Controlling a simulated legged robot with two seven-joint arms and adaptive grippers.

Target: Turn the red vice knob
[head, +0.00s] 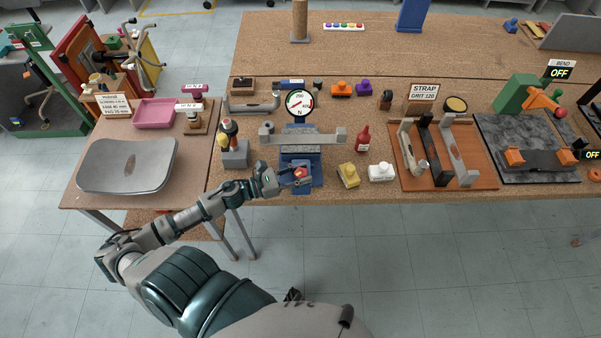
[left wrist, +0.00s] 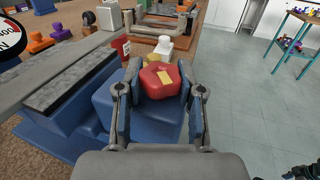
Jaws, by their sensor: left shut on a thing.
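The red vice knob (head: 300,174) sits at the front of the blue vice (head: 317,182), near the table's front edge. In the left wrist view the knob (left wrist: 160,80) is a rounded red piece with a yellow mark on its face. My left gripper (head: 288,178) reaches it from the left. In the left wrist view its two fingers (left wrist: 160,100) stand on either side of the knob and are shut on it. A grey bar (head: 330,138) lies across the vice, below the round dial (head: 300,103). My right gripper does not show.
A yellow block (head: 348,175), a white block (head: 382,172) and a red bottle (head: 363,138) stand right of the vice. A grey holder with tools (head: 234,155) stands to the left. The floor in front of the table is clear.

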